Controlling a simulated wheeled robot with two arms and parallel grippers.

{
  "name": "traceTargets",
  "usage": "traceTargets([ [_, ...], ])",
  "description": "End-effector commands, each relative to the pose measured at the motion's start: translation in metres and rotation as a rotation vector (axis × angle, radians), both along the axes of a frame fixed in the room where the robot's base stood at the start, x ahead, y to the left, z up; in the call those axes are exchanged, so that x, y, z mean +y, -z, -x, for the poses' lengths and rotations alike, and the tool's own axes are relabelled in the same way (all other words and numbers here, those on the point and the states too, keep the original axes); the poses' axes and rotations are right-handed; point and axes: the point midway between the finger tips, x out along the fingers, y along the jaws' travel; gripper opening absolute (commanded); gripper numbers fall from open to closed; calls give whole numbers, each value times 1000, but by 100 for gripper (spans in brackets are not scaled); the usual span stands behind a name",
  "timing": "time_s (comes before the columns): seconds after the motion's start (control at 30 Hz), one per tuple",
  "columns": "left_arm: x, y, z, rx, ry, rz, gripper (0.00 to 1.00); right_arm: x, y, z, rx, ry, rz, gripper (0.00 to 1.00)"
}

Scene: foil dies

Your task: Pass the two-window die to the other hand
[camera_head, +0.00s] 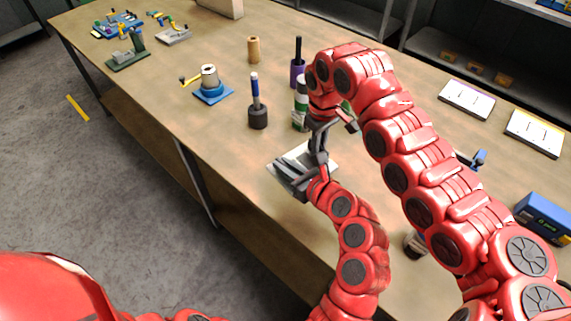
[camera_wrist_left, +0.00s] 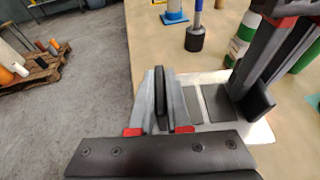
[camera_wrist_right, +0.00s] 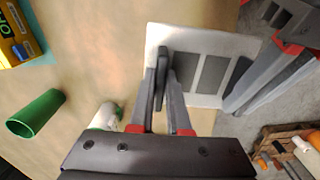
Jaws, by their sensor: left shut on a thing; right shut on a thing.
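The two-window die is a pale flat plate (camera_head: 331,164) near the front edge of the workbench. Its two dark grey rectangular windows show side by side in the left wrist view (camera_wrist_left: 218,103) and the right wrist view (camera_wrist_right: 212,74). My left gripper (camera_head: 291,173) is shut on its left end in the head view. My right gripper (camera_head: 320,158) is shut on the other end, with the windows between the two grippers. The fingers hide parts of the die's ends. I cannot tell how far it is above the bench.
A green-and-white bottle (camera_head: 300,106), a blue-handled dark tool (camera_head: 257,112) and a purple cylinder (camera_head: 298,74) stand close behind the grippers. A blue-based cone (camera_head: 211,88) stands farther left. A blue box (camera_head: 545,218) is at the right. The bench's front edge is close by.

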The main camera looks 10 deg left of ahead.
Motion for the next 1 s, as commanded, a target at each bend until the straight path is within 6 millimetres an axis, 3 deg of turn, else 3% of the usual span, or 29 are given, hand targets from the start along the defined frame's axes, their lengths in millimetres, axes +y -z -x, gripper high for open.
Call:
traceTargets([
  [0.03, -8, 0, -2, -4, 25, 4, 0, 11, 1, 6, 9, -23, -12, 0],
  [0.97, -12, -2, -4, -8, 37, 4, 0, 14, 1, 8, 11, -30, -13, 0],
  [1.0, -12, -3, -4, -9, 37, 3, 0, 14, 1, 8, 11, -30, -13, 23],
])
